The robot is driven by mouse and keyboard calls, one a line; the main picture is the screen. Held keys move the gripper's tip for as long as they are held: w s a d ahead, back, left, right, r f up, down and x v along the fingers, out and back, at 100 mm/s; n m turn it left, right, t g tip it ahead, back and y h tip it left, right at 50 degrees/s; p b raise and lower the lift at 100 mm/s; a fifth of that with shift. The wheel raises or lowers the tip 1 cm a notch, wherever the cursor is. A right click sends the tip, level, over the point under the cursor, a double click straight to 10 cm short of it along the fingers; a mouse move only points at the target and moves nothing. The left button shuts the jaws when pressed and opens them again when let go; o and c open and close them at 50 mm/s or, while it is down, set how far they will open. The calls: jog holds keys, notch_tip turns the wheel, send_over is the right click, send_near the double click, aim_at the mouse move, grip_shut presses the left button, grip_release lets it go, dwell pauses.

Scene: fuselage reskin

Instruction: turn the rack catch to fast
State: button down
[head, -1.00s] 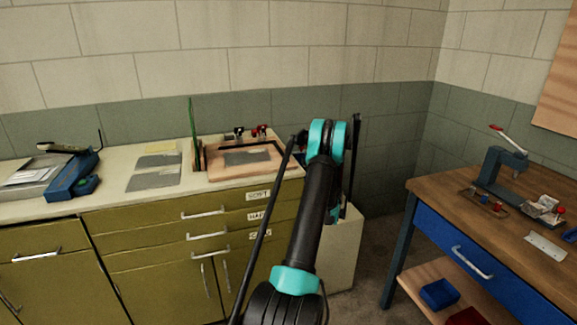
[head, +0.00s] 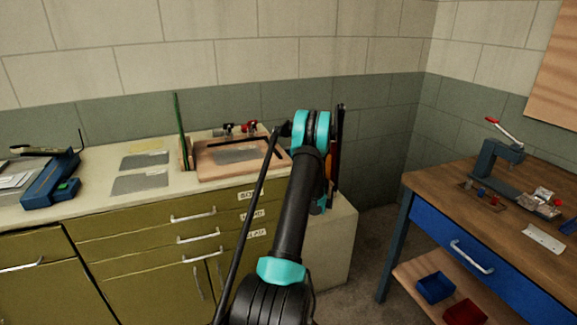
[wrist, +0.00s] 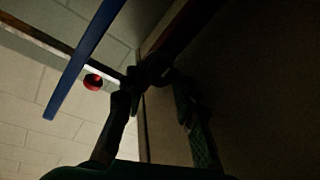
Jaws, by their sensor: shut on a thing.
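My gripper (wrist: 152,84) shows in the dark wrist view, its two fingers reaching up from the lower edge. The fingertips close on a small dark part (wrist: 153,68) beside a dark upright edge. It is likely the rack catch, but its shape and the way it points are too dark to tell. A red round knob (wrist: 93,81) and a slanting blue bar (wrist: 85,58) show left of the fingers, apart from them. In the head view my own arm hides the gripper and the catch.
An olive drawer cabinet (head: 140,235) carries a wooden board (head: 210,172) and metal sheets (head: 140,183). A pale block-like stand (head: 335,250) is behind my arm. A wooden bench (head: 450,192) with a red-handled press (head: 497,160) stands at right. Floor shows between them.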

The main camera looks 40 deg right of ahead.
jog(key=shift+m, duration=0.3)
jog(key=m, duration=0.3)
jog(key=m+t+h, duration=0.1)
jog(key=m, duration=0.6)
jog(key=shift+a+f+t, duration=0.15)
jog(key=shift+f+t, duration=0.1)
jog(key=shift+t, duration=0.05)
jog(key=shift+m+h, duration=0.4)
jog(key=c, duration=1.5)
grip_release()
